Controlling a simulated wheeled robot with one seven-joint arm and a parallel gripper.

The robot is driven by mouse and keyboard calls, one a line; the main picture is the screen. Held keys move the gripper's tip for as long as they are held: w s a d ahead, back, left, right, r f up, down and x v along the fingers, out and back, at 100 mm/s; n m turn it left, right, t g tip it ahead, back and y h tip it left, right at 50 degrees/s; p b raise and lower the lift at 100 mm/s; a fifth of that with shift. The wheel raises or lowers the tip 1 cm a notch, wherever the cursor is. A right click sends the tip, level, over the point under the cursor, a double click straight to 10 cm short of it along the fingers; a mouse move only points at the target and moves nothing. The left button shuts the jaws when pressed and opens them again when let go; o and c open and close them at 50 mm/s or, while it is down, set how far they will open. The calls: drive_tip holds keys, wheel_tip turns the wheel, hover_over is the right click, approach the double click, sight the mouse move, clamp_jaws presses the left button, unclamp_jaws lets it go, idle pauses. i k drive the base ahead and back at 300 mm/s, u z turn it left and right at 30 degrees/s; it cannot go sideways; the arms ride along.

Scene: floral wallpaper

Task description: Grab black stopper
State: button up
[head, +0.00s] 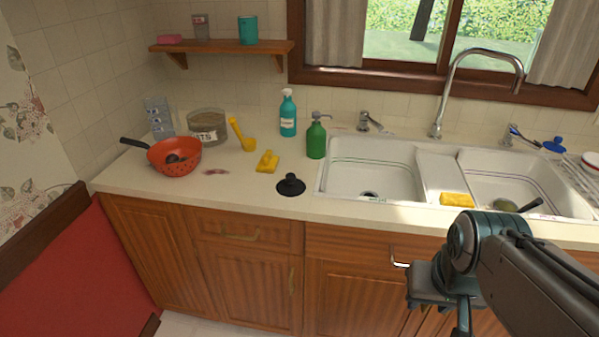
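The black stopper (290,186) lies flat on the pale countertop, left of the double sink and near the counter's front edge. It is a round black disc with a raised knob in its middle. My gripper (440,318) is at the lower right, in front of the cabinets, well apart from the stopper and to its right. Its fingers are partly cut off by the bottom edge of the picture, and whether they are open or shut is unclear.
A red colander (174,156) is farther left. The white sink (372,170) lies right. The counter just around the stopper is clear.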

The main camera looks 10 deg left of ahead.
sight(290, 186)
drive_tip(key=k, duration=0.4)
drive_tip(key=u, duration=1.3)
drive_tip(key=i, duration=1.7)
drive_tip(key=z, duration=0.75)
